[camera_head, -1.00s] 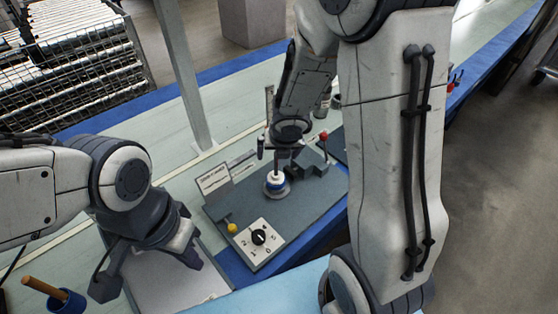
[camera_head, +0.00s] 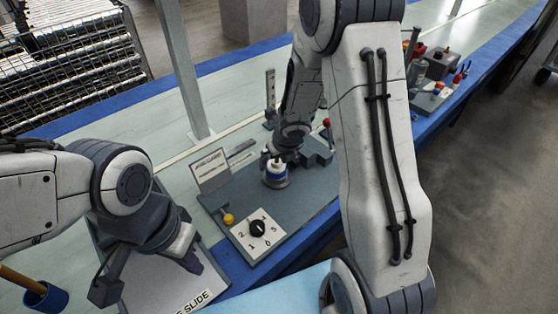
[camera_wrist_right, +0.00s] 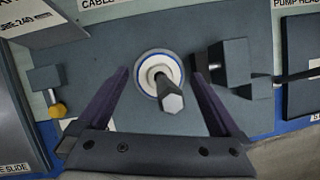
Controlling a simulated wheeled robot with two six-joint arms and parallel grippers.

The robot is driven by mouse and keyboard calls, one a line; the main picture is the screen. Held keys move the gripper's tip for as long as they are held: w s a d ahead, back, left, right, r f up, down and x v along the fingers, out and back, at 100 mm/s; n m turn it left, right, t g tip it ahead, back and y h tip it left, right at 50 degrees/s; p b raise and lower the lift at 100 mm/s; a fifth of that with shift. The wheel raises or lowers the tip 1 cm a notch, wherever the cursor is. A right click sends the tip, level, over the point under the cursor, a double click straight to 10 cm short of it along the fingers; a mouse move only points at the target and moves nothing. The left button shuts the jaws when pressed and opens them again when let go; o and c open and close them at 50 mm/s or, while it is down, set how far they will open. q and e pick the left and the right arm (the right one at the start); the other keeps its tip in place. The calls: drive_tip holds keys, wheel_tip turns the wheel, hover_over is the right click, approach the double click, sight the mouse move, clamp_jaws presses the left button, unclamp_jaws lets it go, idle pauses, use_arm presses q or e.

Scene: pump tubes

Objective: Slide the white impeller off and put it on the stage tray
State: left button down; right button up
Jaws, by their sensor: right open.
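The white impeller (camera_head: 275,169) with a blue band sits on a round grey base on the dark grey pump board (camera_head: 312,199). In the right wrist view the impeller (camera_wrist_right: 149,69) shows as a white disc with a blue ring and a grey hex-ended shaft in front of it. My right gripper (camera_wrist_right: 159,75) is open, with one finger on each side of the impeller and gaps visible. In the head view its fingers are largely hidden.
A numbered dial (camera_head: 257,228) and a yellow knob (camera_head: 228,218) are on the board's near side. A dark grey block (camera_wrist_right: 236,68) stands close to the right finger. A blue cup (camera_head: 46,297) is at lower left. Other fixtures (camera_head: 438,65) stand farther along the bench.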

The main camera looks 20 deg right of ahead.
drive_tip(key=shift+f, duration=0.15)
clamp_jaws()
idle(0.4)
drive_tip(key=shift+r+p, duration=0.75)
idle(0.5)
drive_tip(key=shift+r+p, duration=7.15)
drive_tip(key=shift+r, duration=0.05)
